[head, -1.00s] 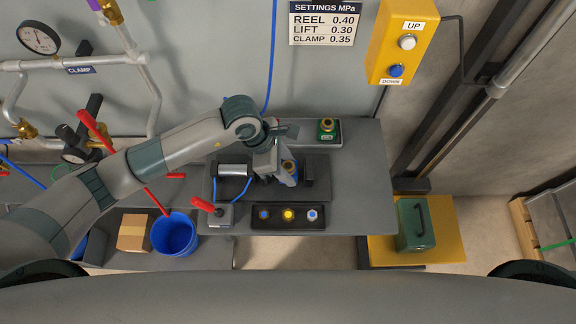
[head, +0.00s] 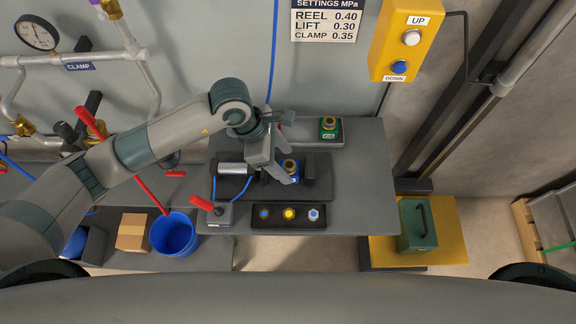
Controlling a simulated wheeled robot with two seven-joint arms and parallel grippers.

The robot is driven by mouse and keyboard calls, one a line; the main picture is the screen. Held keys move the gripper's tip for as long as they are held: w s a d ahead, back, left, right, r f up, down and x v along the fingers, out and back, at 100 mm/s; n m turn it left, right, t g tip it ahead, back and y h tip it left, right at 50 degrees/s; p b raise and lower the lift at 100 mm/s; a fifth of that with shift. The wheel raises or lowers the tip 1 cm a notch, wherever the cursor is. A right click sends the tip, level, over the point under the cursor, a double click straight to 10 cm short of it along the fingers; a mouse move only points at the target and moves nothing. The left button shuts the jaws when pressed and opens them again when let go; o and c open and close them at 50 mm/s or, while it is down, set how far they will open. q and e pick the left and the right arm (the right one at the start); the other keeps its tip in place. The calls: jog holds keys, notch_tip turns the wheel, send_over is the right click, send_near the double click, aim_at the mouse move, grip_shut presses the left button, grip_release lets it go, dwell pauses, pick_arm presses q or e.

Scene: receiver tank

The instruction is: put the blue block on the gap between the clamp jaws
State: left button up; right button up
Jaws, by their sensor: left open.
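The blue block (head: 291,178), with a brass ring on top, sits on the dark clamp base between the clamp jaws. The right-hand jaw (head: 310,172) stands just right of it. The other jaw is mostly hidden behind my left gripper. My left gripper (head: 279,168) is open, just left of the block and partly over it. I cannot tell whether its fingers touch the block. My right gripper is out of view.
A grey clamp cylinder (head: 235,168) with blue hoses is left of the jaws. A red-handled lever valve (head: 212,208) and a dark tray of several fittings (head: 260,223) are in front. A green block (head: 328,134) stands behind on a pale tray.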

pick_arm(q)
jog(key=b+v, duration=0.2)
jog(key=v, duration=0.6)
jog(key=shift+b, duration=0.3)
jog(key=shift+r, duration=0.1)
jog(key=shift+s, duration=0.15)
